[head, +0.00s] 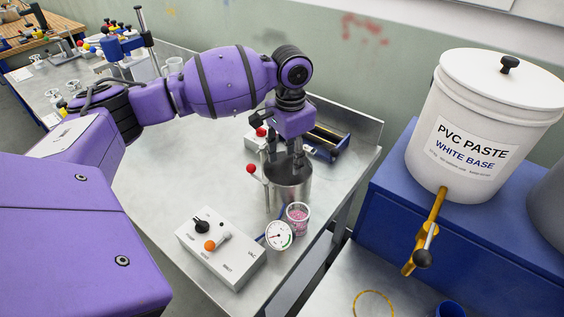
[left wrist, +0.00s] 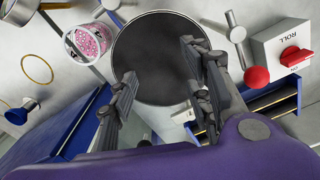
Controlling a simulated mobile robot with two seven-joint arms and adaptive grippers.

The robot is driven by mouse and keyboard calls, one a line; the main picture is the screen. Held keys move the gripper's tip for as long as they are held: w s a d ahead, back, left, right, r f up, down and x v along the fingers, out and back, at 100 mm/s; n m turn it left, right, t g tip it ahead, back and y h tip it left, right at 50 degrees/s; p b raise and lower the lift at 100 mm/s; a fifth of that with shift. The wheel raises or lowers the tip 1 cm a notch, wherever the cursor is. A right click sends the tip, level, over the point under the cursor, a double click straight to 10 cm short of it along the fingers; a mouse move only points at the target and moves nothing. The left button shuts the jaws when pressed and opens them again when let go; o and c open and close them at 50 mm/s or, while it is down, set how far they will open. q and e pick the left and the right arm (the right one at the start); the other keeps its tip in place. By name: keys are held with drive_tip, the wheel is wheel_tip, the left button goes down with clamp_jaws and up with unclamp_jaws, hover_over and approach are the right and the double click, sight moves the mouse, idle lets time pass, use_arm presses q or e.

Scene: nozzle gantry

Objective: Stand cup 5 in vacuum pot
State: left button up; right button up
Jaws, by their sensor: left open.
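My right gripper is not in view.
A round gauge (head: 279,235) and a white control box (head: 221,247) stand in front of the pot. Red-knobbed levers (head: 252,168) stand left of it. A PVC paste bucket (head: 487,120) sits on a blue cabinet at right. The bench's middle left is clear.

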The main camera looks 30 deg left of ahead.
use_arm(q)
drive_tip(key=shift+r, duration=1.45)
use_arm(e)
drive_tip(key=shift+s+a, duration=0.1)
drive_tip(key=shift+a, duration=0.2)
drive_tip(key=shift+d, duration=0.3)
